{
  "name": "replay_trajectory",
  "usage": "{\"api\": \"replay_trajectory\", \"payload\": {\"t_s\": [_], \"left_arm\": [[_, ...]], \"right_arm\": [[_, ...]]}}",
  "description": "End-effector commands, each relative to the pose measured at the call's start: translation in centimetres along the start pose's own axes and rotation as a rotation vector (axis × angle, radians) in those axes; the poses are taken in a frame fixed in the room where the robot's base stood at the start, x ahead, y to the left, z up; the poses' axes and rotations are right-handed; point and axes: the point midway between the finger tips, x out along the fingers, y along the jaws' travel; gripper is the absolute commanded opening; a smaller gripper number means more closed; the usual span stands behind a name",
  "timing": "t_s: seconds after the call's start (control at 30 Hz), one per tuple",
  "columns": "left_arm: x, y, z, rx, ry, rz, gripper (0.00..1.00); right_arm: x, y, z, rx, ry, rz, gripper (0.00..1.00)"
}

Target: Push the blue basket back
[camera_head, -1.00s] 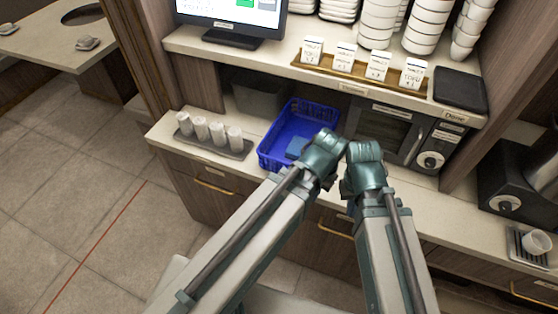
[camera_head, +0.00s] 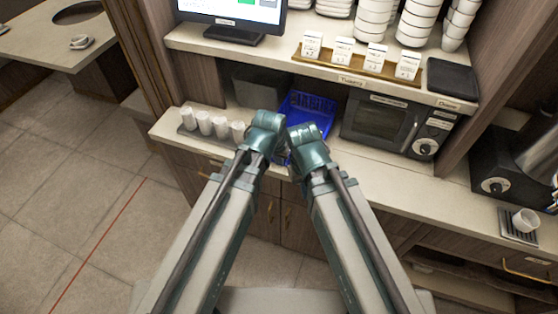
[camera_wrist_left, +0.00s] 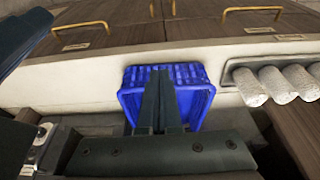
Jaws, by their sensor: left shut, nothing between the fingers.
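The blue basket (camera_head: 310,104) stands on the lower counter, between the row of white cups and the black microwave. My arms hide its front part in the head view. In the left wrist view the basket (camera_wrist_left: 196,80) shows in the middle, with its slotted wall. My left gripper (camera_wrist_left: 163,76) is shut and empty, its fingers overlapping the basket in that view; I cannot tell whether they touch it. In the head view both my wrists are close together in front of the basket, and the fingers of my right gripper are hidden.
A tray of white cups (camera_head: 205,123) stands left of the basket and a microwave (camera_head: 383,118) right of it. A dark grey bin (camera_head: 257,88) is behind at the left. The upper shelf (camera_head: 325,68) overhangs the counter, holding a screen (camera_head: 232,12) and labelled boxes (camera_head: 343,51).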

Motion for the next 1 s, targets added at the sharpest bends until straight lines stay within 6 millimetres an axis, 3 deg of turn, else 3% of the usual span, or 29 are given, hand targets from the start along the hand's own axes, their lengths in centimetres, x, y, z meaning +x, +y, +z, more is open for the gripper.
{"api": "replay_trajectory", "payload": {"t_s": [0.73, 0.8, 1.0], "left_arm": [[10.4, 0.0, 0.1, 0.0, -0.001, 0.0, 0.0], [10.0, 0.0, -1.9, 0.0, -0.001, 0.0, 0.0], [10.5, 0.0, -3.8, 0.0, -0.001, 0.0, 0.0]], "right_arm": [[9.9, -0.9, -0.6, 0.002, 0.0, 0.0, 0.0], [9.0, -0.9, -0.5, 0.002, 0.0, 0.0, 0.0], [8.9, -0.9, -0.5, 0.002, 0.0, 0.0, 0.0]]}}
